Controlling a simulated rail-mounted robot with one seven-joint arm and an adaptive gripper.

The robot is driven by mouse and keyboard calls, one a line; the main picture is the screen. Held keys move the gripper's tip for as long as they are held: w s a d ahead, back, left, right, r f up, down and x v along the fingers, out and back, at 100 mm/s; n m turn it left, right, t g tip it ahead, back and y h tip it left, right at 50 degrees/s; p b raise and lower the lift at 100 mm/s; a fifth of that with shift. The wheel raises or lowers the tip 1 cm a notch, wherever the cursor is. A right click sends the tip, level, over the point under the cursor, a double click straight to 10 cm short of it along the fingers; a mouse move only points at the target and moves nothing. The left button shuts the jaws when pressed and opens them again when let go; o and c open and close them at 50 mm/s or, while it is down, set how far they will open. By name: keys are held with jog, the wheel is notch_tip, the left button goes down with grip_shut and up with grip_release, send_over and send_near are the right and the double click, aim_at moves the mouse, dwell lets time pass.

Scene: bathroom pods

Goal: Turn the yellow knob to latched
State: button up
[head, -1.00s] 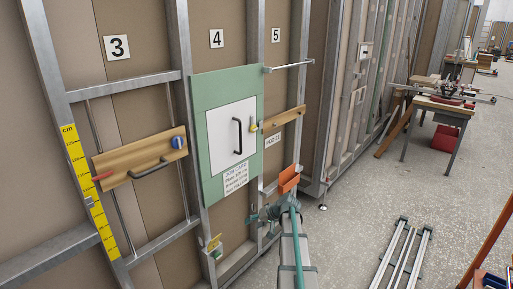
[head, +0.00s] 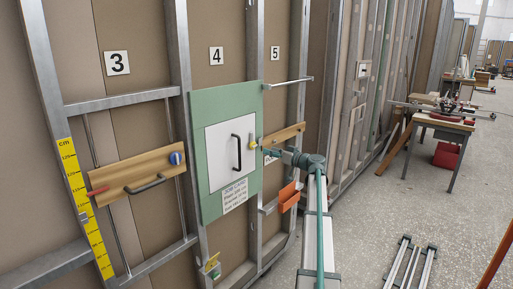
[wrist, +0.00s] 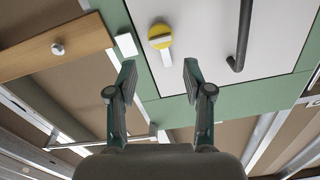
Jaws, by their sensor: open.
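The yellow knob (wrist: 160,36) is a round yellow disc with a pale bar across it, on the white panel (wrist: 203,70) near its edge. A small white plate (wrist: 125,44) sits beside it on the green board. In the wrist view my gripper (wrist: 158,75) is open and empty, its fingertips just short of the knob in the picture, one to each side; no contact shows. In the head view the knob (head: 252,144) is small, at the right edge of the panel, and my gripper (head: 266,152) is close to its right. Fine detail there is too small to tell.
A black bar handle (wrist: 241,38) is on the same panel. A wooden rail (head: 284,135) with a round metal knob (wrist: 57,48) is beside the green board (head: 225,98). A metal bar (head: 289,82) sticks out above.

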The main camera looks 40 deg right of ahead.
aim_at(255, 146)
jog(key=p+x, duration=0.2)
jog(key=x, duration=0.7)
jog(key=c, duration=0.9)
jog(key=shift+o, duration=0.2)
